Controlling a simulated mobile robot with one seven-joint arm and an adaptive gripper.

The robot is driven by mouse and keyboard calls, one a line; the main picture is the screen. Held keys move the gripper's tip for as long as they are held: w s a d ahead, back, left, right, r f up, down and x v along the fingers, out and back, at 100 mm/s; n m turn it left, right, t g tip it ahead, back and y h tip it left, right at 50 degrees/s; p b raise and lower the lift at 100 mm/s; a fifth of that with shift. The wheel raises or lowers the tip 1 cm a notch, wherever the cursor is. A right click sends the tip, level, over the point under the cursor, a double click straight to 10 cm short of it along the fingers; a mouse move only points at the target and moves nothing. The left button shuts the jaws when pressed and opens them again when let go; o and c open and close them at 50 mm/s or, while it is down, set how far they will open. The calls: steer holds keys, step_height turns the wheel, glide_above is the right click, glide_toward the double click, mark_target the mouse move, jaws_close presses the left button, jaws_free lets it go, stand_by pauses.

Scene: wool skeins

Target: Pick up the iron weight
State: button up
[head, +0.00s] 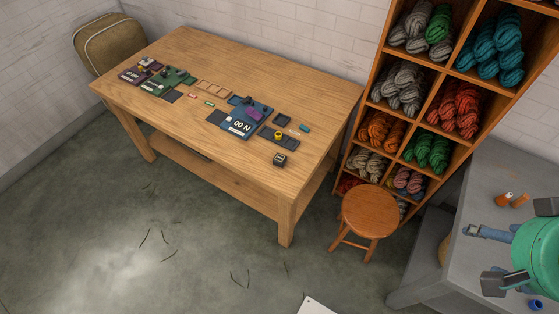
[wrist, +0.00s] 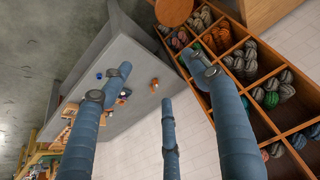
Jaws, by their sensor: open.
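A small dark block (head: 280,159), which looks like the iron weight, stands by itself near the right front part of the wooden table (head: 330,100) in the head view. I cannot make out its details, and I do not see it in the wrist view. My gripper (wrist: 160,78) has its blue fingers spread apart with nothing between them. In the head view, a blue finger shows at the right edge over the grey table, well away from the wooden table and the block.
Dark trays, a blue board (head: 240,124) and a green board (head: 168,82) lie on the wooden table. A round stool (head: 369,211) and a shelf of wool skeins (head: 463,105) stand to its right. The grey table (head: 487,174) holds small orange things (head: 503,199).

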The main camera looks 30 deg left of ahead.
steer(key=w+a+r+g+p, duration=0.1)
steer(key=w+a, duration=0.8)
steer(key=w, duration=0.5)
steer(key=w+a+f+n+g+y+p, duration=0.1)
steer(key=w+a+f, duration=0.2)
steer(key=w+a, duration=0.35)
steer(key=w+a+f+g, duration=0.1)
steer(key=w+a+f, duration=0.25)
steer(key=a, duration=0.55)
steer(key=w+a+f+p, duration=0.1)
steer(key=w+a+f, duration=0.1)
steer(key=a+f, duration=0.45)
steer(key=w+a+f, duration=0.2)
steer(key=a+f, duration=0.2)
steer(key=a, duration=0.6)
steer(key=s+a+f, duration=0.2)
steer(key=a+f, duration=0.6)
steer(key=s+a+f+n+g+p, duration=0.1)
steer(key=a+f, duration=0.8)
steer(key=shift+s+a+h, duration=0.3)
steer(key=shift+s+h, duration=0.1)
steer(key=shift+f, duration=0.1)
glide_above(279, 160)
steer(key=shift+f, duration=4.2)
